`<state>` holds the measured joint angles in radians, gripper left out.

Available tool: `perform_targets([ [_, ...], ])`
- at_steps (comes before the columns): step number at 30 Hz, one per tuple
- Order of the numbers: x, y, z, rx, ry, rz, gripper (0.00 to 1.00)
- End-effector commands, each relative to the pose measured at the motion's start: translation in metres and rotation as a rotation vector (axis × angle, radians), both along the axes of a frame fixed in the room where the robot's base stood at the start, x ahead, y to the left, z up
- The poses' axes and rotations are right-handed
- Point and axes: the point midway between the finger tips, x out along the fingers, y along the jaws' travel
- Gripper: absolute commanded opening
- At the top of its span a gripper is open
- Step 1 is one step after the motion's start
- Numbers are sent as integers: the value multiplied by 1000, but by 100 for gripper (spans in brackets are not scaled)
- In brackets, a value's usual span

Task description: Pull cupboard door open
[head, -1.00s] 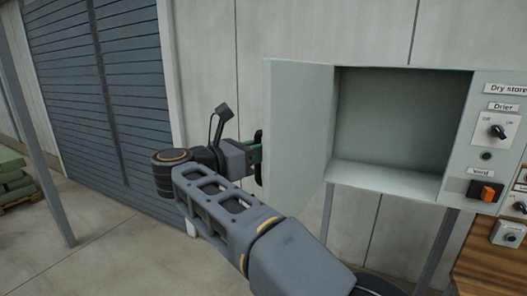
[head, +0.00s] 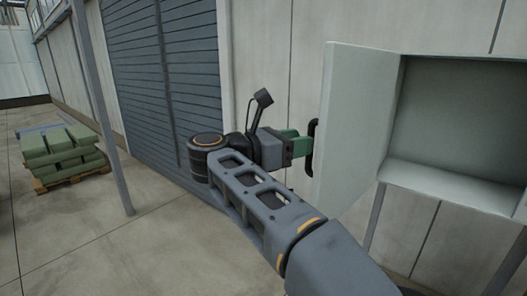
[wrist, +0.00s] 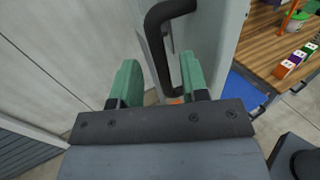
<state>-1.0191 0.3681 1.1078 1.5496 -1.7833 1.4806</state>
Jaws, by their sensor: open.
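The cupboard (head: 460,125) is a pale grey box on legs, with its door (head: 358,120) swung wide open to the left and its empty inside showing. A black bar handle (head: 312,150) stands on the door's outer face; it also shows in the wrist view (wrist: 154,45). My gripper (head: 298,140) is beside the handle with its green fingers pointing at the door. In the wrist view the open fingers (wrist: 157,72) are apart, with the handle's lower part between or just beyond them. Whether a finger touches it, I cannot tell.
A grey roller shutter (head: 165,80) and a pale panelled wall are behind my arm. A metal post (head: 100,110) and a pallet of green sacks (head: 62,153) stand at left. The wrist view shows a wooden bench (wrist: 270,45) at right.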

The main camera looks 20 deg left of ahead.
Motion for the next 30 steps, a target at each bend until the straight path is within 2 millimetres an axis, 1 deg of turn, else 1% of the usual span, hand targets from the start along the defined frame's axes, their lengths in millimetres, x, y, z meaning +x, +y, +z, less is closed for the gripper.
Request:
perform_targets([
  [1,-8,10,-4,-1,-1,4,41],
  [6,-34,34,-3,0,0,4,41],
  [12,-58,56,-1,-1,0,3,41],
  [15,-65,63,-1,-1,0,1,41],
  [21,-73,70,0,-2,1,1,41],
  [30,-74,71,0,-1,0,0,41],
])
